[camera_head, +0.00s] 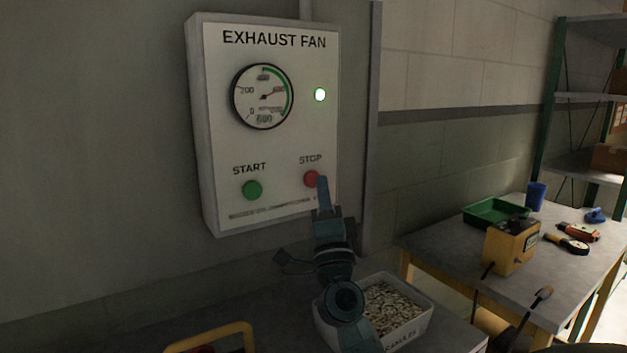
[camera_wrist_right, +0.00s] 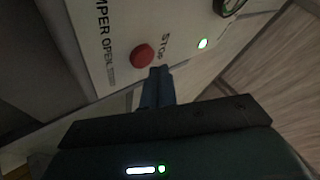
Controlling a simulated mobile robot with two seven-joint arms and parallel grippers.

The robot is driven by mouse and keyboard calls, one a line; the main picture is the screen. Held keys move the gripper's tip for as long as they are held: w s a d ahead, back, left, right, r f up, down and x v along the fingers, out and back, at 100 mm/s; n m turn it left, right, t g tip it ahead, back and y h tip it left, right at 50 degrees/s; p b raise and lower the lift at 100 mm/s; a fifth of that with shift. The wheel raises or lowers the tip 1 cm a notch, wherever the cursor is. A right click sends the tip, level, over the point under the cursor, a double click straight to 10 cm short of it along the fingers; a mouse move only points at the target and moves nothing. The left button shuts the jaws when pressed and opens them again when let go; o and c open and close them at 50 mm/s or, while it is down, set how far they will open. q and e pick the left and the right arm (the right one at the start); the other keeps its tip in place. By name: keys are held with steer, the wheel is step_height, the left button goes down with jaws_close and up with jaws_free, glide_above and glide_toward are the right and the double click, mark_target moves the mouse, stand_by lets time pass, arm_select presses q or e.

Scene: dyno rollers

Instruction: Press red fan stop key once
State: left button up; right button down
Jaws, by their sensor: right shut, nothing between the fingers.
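The exhaust fan panel (camera_head: 218,120) is a white box on the wall, with a dial gauge (camera_head: 262,96) and a lit green lamp (camera_head: 320,94). The red stop key (camera_head: 310,179) is at its lower right, and the green start key (camera_head: 252,190) is at its lower left. My right gripper (camera_head: 322,182) is shut and empty, its fingertips just right of the red key in the head view. In the right wrist view the red key (camera_wrist_right: 142,55) stands beside the fingertips (camera_wrist_right: 160,72); I cannot tell whether they touch it. My left gripper is not in view.
A bin of granules (camera_head: 428,318) stands below the panel on a grey bench. On the right, a table (camera_head: 460,262) holds a green tray (camera_head: 497,212), a yellow box (camera_head: 511,246), a blue cup (camera_head: 536,195) and tools. A vertical pipe (camera_head: 370,120) runs right of the panel.

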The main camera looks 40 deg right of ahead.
steer(key=shift+w, duration=0.1)
steer(key=shift+w, duration=0.3)
steer(key=shift+w+d, duration=0.1)
steer(key=shift+w, duration=0.3)
stand_by(0.6)
steer(key=shift+s, duration=0.1)
steer(key=shift+s+p, duration=0.4)
steer(key=shift+s, duration=0.3)
